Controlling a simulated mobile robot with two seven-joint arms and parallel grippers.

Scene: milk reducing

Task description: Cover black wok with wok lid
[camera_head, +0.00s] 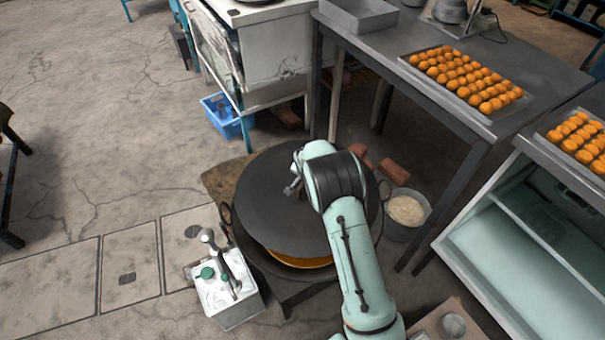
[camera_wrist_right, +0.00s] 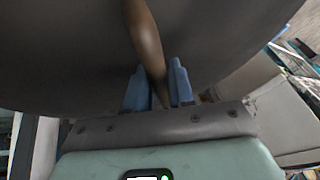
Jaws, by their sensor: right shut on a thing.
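The wok lid (camera_head: 268,221) is a wide dark disc over the black wok (camera_head: 258,266). It covers most of the opening, but a crescent of orange contents (camera_head: 305,262) shows at the near edge. I cannot tell whether the lid touches the rim. My right gripper (camera_head: 293,187) is above the lid's middle. In the right wrist view, the blue fingers of my right gripper (camera_wrist_right: 160,90) are shut on the lid's brown handle (camera_wrist_right: 145,40), with the lid's dark surface (camera_wrist_right: 75,55) behind. My left gripper is not in view.
A white container with a green cap (camera_head: 228,290) stands left of the wok. A metal bucket (camera_head: 405,212) stands right of it. A table (camera_head: 440,105) carries a tray of orange balls (camera_head: 467,77). The floor at left is open.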

